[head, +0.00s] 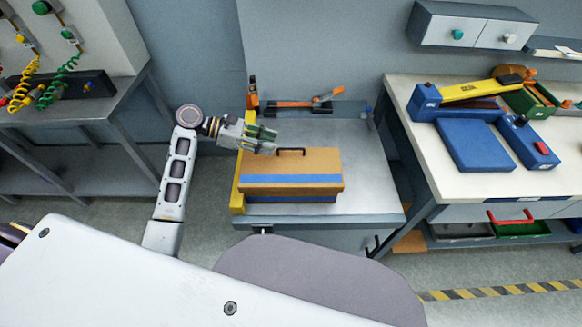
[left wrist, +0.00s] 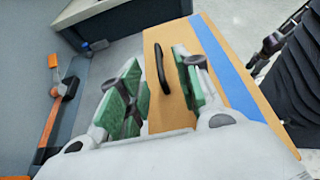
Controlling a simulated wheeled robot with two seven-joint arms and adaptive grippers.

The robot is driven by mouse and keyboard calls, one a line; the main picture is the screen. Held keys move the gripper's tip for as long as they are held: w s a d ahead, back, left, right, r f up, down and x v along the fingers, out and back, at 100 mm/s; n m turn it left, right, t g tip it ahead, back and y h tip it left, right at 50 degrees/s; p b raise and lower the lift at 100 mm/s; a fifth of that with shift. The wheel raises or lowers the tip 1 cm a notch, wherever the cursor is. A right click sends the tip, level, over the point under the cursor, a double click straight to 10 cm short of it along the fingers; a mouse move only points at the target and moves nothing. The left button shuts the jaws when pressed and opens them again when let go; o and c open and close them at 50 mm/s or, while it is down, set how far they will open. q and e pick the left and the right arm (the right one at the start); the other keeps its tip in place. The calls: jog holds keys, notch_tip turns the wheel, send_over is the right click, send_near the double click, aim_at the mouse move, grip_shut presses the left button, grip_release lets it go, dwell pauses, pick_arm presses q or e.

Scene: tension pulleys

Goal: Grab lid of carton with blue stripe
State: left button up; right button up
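The carton (head: 290,171) is a brown box with a blue stripe (head: 290,179) along its front, standing on a grey bench. Its lid (head: 318,158) has a dark arched handle (head: 290,151) on top. My left gripper (head: 267,141) is just above the lid's back left part, beside the handle. In the left wrist view its green-padded fingers (left wrist: 162,88) are apart, and the handle (left wrist: 161,68) appears in the gap between them, with the blue stripe (left wrist: 226,66) to the right. I cannot tell whether a finger touches the lid. My right gripper is not seen.
A yellow edge (head: 238,187) stands at the carton's left. An orange-handled clamp (head: 296,103) lies behind. At right, a white-topped table (head: 440,174) holds blue cases (head: 474,145) and a yellow bar. The bench (head: 365,185) right of the carton is clear.

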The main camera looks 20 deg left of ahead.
aim_at(291, 166)
pick_arm(q)
jog(key=shift+x, duration=0.8)
jog(key=shift+w+d+f, duration=0.15)
jog(key=shift+d+f, duration=0.15)
jog(key=shift+d, duration=0.15)
jog(key=x, duration=0.2)
jog(key=shift+w+d+f+b, duration=0.2)
jog(key=shift+d+f+b, duration=0.05)
jog(key=shift+b, duration=0.15)
jog(key=shift+w+d+f, duration=0.2)
jog(key=shift+d+f, duration=0.05)
jog(key=shift+d, duration=0.35)
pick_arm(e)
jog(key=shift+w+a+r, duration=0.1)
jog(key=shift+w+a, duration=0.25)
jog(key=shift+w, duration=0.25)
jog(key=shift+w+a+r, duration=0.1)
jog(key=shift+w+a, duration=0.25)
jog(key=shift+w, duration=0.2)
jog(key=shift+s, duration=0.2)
